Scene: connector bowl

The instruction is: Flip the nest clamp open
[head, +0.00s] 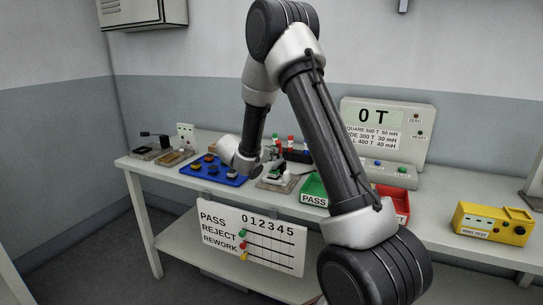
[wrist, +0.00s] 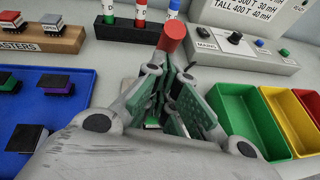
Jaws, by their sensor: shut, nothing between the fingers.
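The nest (head: 268,185) is a pale plate on the bench between the blue tray and the green bin, with dark and green parts above it. In the wrist view a red cylindrical grip (wrist: 172,37), which looks like the clamp's handle end, stands just beyond my fingertips. My gripper (wrist: 168,80) is shut and empty, its green-padded fingers close together over the nest. Whether the fingers touch the red grip I cannot tell. The fingers hide most of the clamp and the nest, so the clamp's position is unclear. In the head view my gripper (head: 277,170) is small and partly merged with the nest.
A blue tray (head: 208,171) with connectors lies left of the nest. A green bin (wrist: 245,115) stands at its right, with yellow and red bins beyond. Behind are upright coloured cylinders (wrist: 140,18) and a control box (wrist: 243,45). A wooden masters rack (wrist: 45,42) is at back left.

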